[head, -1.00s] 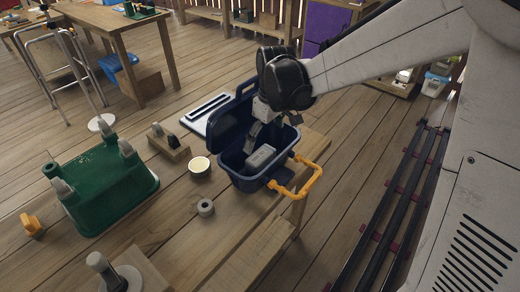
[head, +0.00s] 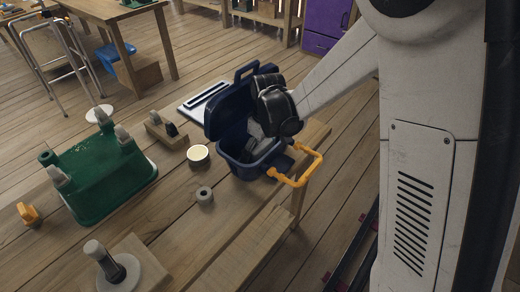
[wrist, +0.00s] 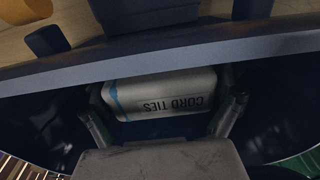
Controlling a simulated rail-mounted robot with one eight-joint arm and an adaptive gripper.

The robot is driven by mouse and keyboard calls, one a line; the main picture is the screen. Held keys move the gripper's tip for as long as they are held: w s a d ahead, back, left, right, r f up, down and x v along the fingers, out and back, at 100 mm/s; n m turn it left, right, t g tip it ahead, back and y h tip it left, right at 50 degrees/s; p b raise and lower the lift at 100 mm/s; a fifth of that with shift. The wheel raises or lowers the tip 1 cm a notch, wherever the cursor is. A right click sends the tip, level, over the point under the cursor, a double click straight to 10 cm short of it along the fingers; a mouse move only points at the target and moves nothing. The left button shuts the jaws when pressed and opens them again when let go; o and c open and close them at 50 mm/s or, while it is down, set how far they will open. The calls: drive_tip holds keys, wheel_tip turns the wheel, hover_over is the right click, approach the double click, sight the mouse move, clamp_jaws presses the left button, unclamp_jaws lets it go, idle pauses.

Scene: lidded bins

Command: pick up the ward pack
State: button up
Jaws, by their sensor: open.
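In the wrist view a pale grey pack (wrist: 160,92) with a blue stripe lies in the dark blue bin (wrist: 200,50). Its label, upside down, reads "CORD TIES"; I see no pack marked as a ward pack. My gripper (wrist: 166,112) is open, with one finger on each side of this pack. Whether the fingers touch it I cannot tell. In the head view the bin (head: 240,169) stands on the wooden bench with its lid (head: 224,114) raised. My gripper reaches down into it, and my black wrist hides most of the inside.
An orange handle (head: 302,172) sticks out at the bin's right. A round pale-topped pot (head: 198,155), a grey ring (head: 205,196), a wooden block with pegs (head: 166,130) and an upturned green tub (head: 105,175) stand to the left.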

drive_tip(key=c, duration=0.9)
drive_tip(key=shift+r, duration=0.1)
drive_tip(key=shift+c, duration=0.2)
